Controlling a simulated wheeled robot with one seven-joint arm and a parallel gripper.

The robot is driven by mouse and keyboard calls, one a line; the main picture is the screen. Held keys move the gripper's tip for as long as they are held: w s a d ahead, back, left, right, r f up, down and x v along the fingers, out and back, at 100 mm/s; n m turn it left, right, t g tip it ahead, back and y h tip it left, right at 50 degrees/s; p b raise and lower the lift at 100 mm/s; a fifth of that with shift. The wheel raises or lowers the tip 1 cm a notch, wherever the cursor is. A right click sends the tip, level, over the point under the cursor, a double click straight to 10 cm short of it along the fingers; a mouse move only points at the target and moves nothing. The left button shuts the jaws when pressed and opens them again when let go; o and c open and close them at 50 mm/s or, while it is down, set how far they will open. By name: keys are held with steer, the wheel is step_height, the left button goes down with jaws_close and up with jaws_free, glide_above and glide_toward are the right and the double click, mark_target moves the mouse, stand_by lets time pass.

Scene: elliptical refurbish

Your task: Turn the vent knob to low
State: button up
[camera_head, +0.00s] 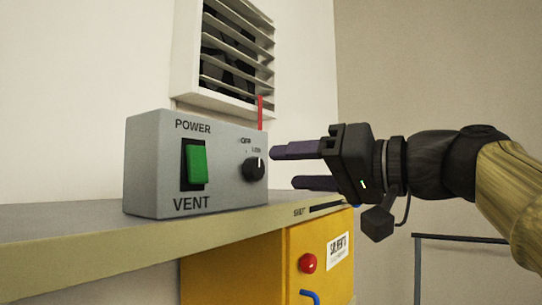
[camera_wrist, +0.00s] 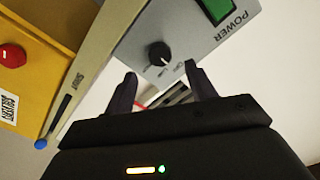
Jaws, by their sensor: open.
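The vent box (camera_head: 150,165) is a grey case on a shelf, with a lit-green power switch (camera_head: 196,164) and the labels POWER and VENT. Its black vent knob (camera_head: 254,169) is at the right of the front face, with OFF and LOW marks above it and a pale pointer line aimed up. The knob also shows in the wrist view (camera_wrist: 158,54), just beyond the fingertips. My gripper (camera_head: 282,168) is open and empty. Its two fingers are to the right of the knob in the head view, apart from it, one higher and one lower.
A louvred wall vent (camera_head: 236,50) with a thin red strip (camera_head: 260,113) is above the box. The shelf (camera_head: 70,237) runs under it. A yellow cabinet (camera_head: 232,268) with a red button (camera_head: 308,263) is below. A dark rail (camera_head: 470,238) stands at the right.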

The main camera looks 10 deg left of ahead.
mark_target(259, 169)
steer(key=p+x, duration=0.2)
steer(key=x, duration=0.3)
steer(key=shift+w+a+r, duration=0.1)
steer(key=shift+a+r, duration=0.05)
steer(key=shift+a, duration=0.1)
steer(key=shift+w+a+p, duration=0.15)
steer(key=shift+a+p, duration=0.15)
steer(key=shift+a, duration=0.05)
steer(key=c, duration=1)
